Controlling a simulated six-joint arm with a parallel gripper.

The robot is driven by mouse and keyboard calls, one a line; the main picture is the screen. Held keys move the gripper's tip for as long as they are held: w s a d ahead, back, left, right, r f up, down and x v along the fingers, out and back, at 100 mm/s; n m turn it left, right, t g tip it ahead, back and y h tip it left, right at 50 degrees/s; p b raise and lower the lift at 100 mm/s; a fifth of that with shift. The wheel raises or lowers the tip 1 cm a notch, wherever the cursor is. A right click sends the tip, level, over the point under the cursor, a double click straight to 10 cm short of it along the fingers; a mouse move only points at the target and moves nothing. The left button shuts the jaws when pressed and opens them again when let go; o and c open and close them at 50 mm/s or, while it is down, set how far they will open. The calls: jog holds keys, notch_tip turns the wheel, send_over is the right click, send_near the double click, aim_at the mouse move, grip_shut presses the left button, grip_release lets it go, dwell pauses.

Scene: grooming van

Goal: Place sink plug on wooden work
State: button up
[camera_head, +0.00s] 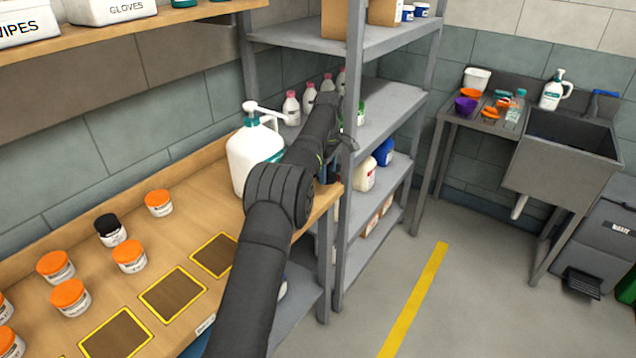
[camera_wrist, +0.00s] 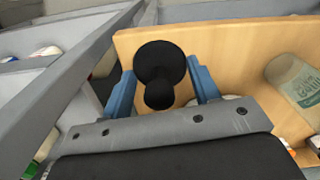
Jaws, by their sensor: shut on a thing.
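The black sink plug (camera_wrist: 158,62), a round disc with a knob, is between the blue fingers of my gripper (camera_wrist: 162,78) in the wrist view. My gripper is shut on it. The wooden work surface (camera_wrist: 232,58) lies behind the plug in that view; I cannot tell whether the plug touches it. In the head view the wooden work surface (camera_head: 190,208) runs along the left wall, and my arm reaches over its far right end. The plug and most of my gripper are hidden by the arm there.
A large white pump jug (camera_head: 245,160) stands near the surface's far end. Several orange-lidded jars (camera_head: 130,257) and a black-lidded jar (camera_head: 111,231) stand nearer. Yellow-edged dark squares (camera_head: 172,293) are clear. A grey shelf rack (camera_head: 385,105) stands close right of the arm; a sink (camera_head: 560,160) is farther right.

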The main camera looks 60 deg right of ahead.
aim_at(321, 190)
jog(key=shift+w+d+f, duration=0.1)
jog(key=shift+w+f, duration=0.35)
jog(key=shift+w, duration=0.2)
jog(key=shift+w+d+f, duration=0.1)
jog(key=shift+w+f, duration=0.35)
jog(key=shift+w, duration=0.2)
jog(key=shift+f, duration=1.85)
jog(key=o, duration=1)
jog(key=shift+f, duration=0.15)
notch_tip(321, 190, up, 8)
jog(key=shift+f, duration=0.1)
